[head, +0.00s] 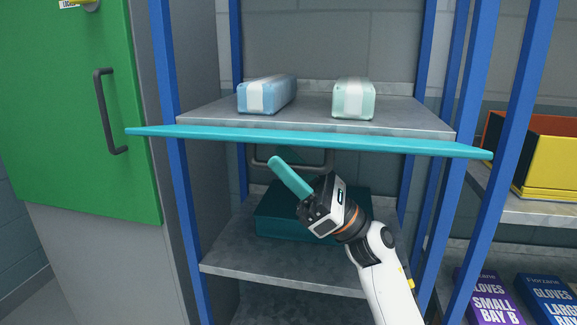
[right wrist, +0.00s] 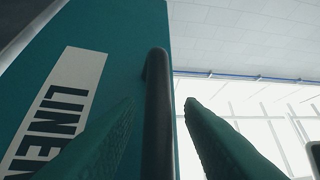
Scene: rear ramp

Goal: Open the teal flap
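The teal flap (head: 310,140) shows nearly edge-on in the head view, swung up to about level in front of the upper shelf. Its dark bar handle (head: 259,163) hangs below it, partly hidden. In the right wrist view the flap (right wrist: 110,40) fills the left side with a white LINEN label, and the handle (right wrist: 158,120) runs between my fingers. My right gripper (head: 275,163) is under the flap, its teal fingers on either side of the handle with small gaps visible. My left gripper is not in view.
A blue pack (head: 266,95) and a pale green pack (head: 353,98) lie on the upper shelf. A dark teal box (head: 275,222) sits below, behind my right arm. Blue posts (head: 185,210) flank the bay. A green door (head: 75,130) stands left, glove boxes (head: 493,300) right.

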